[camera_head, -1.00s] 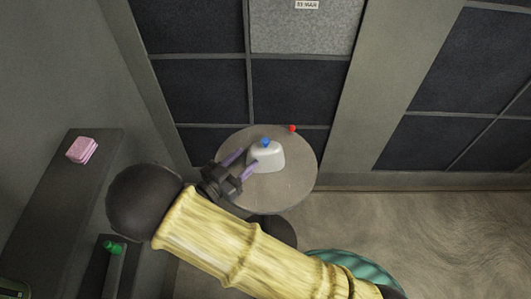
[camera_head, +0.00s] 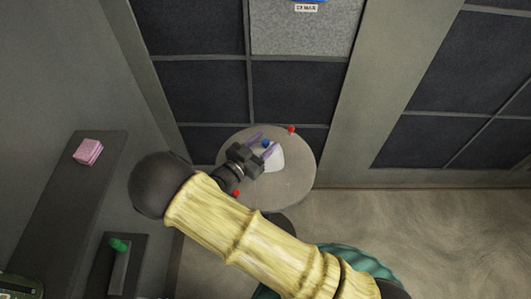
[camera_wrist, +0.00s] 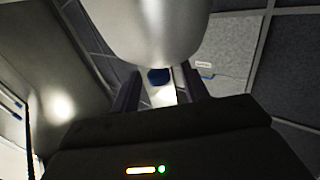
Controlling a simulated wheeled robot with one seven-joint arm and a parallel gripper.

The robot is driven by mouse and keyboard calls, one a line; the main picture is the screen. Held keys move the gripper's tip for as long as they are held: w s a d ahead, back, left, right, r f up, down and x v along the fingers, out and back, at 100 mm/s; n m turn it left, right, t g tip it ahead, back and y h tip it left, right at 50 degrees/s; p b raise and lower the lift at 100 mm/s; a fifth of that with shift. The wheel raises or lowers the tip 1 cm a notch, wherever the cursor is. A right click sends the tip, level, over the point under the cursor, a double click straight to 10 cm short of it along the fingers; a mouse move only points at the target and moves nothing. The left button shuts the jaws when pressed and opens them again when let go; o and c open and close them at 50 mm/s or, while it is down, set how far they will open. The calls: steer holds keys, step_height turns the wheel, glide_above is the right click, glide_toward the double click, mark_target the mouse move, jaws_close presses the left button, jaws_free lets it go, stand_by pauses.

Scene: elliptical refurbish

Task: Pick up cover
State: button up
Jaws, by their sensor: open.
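The cover (camera_head: 276,161) is a white, rounded dome with a blue knob (camera_head: 266,143) on top. It sits on a small round table (camera_head: 297,180). My gripper (camera_head: 268,139) is open, with its two purple fingers on either side of the knob. In the wrist view, the white dome (camera_wrist: 145,28) fills the top middle, and the blue knob (camera_wrist: 158,76) shows between the dark fingers (camera_wrist: 160,88). I cannot tell whether the fingers touch the knob. The gripper's body hides part of the cover and table in the head view.
A small red thing (camera_head: 291,129) is at the table's far edge, another red thing (camera_head: 236,193) at its near left edge beside my wrist. A dark panelled wall stands just behind the table. A pink block (camera_head: 88,151) and a green object (camera_head: 118,245) lie on the left.

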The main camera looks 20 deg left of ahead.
steer(key=shift+w+d, duration=0.3)
steer(key=shift+w, duration=0.2)
jaws_close()
